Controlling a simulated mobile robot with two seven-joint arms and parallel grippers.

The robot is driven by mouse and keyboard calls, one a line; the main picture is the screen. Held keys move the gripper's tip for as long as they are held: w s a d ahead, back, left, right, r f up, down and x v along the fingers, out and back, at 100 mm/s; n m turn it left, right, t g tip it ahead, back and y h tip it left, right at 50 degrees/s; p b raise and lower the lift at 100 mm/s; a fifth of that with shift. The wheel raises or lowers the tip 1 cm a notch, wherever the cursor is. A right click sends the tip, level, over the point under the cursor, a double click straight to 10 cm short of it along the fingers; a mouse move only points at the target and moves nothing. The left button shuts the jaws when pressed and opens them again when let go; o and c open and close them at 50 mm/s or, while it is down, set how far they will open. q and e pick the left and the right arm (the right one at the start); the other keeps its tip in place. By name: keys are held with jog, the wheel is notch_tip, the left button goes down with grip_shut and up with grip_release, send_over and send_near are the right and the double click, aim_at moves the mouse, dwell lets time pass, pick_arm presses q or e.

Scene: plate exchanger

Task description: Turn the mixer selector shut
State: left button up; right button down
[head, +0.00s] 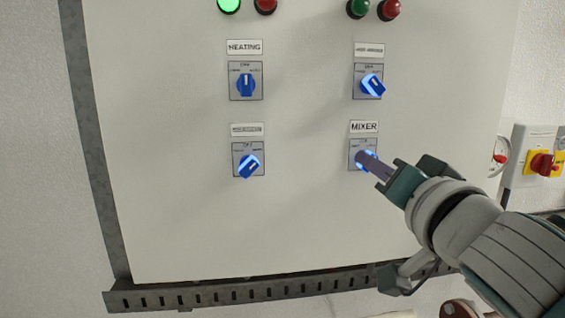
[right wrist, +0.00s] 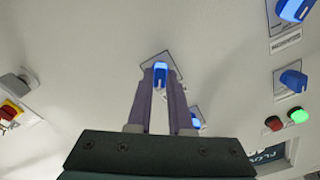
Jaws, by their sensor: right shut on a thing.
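The mixer selector is a blue knob (head: 371,155) on a small grey plate below the MIXER label (head: 364,127), at the right of the white panel. My right gripper (head: 366,159) reaches it from the lower right and hides much of the knob. In the right wrist view the two fingers (right wrist: 161,80) stand on either side of the blue knob (right wrist: 160,72) and are shut on it. The knob's exact angle is hard to tell behind the fingers. My left gripper is not in view.
Other blue selectors sit at HEATING (head: 246,86), at the upper right (head: 373,84) and at the lower left (head: 249,167). A lit green lamp (head: 229,5) is at the top. A red and yellow switch (head: 543,164) is on the right wall. A slotted metal rail (head: 250,292) runs below the panel.

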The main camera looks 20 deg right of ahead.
jog(key=shift+n+p, duration=0.5)
jog(key=shift+n, duration=7.6)
jog(key=c, duration=0.8)
grip_release()
jog(key=shift+s, duration=0.1)
